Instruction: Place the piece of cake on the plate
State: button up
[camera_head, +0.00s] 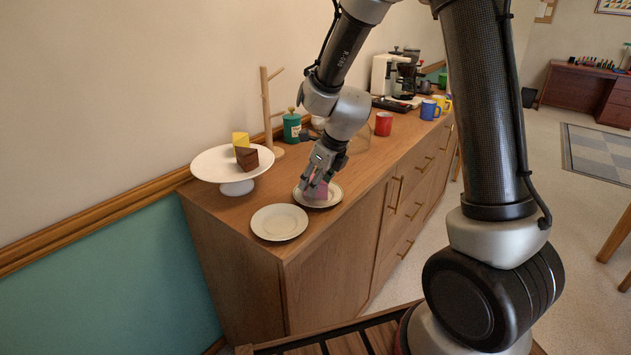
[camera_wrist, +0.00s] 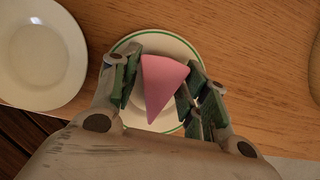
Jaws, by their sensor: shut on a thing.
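A pink wedge of cake (camera_wrist: 162,82) is between the two fingers of my gripper (camera_wrist: 160,90), which is shut on it. In the head view the pink cake (camera_head: 319,191) shows below the fingers of my gripper (camera_head: 316,182). It is over or on a white plate with a green rim line (camera_wrist: 152,38), seen also in the head view (camera_head: 334,201). I cannot tell whether the cake touches this plate. A second white plate (camera_head: 279,222) lies empty at the sideboard's near end; it shows at the left of the wrist view (camera_wrist: 40,55).
A white cake stand (camera_head: 205,165) holds a brown slice (camera_head: 247,159) and a yellow slice (camera_head: 240,139) on the left. Behind are a wooden mug tree (camera_head: 267,110), a green canister (camera_head: 292,128) and a red mug (camera_head: 384,123). The wooden sideboard's front edge is close.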

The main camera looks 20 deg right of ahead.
jog(key=o, duration=0.7)
jog(key=shift+c, duration=0.2)
jog(key=v, duration=1.2)
jog(key=s+d+r+n+h, duration=0.1)
jog(key=s+d+r+n, duration=0.1)
jog(key=s+d+n, duration=0.2)
jog(key=s+d+r+n+h, duration=0.1)
jog(key=s+d+r+n, duration=0.2)
jog(key=s+n, duration=0.8)
jog(key=s+d+r+n, duration=0.3)
jog(key=s+d+n, duration=0.2)
jog(key=n, duration=0.8)
jog(key=s, duration=0.3)
jog(key=shift+s+d+n+h, duration=0.25)
jog(key=shift+d+n+h, duration=0.15)
jog(key=shift+r, duration=0.1)
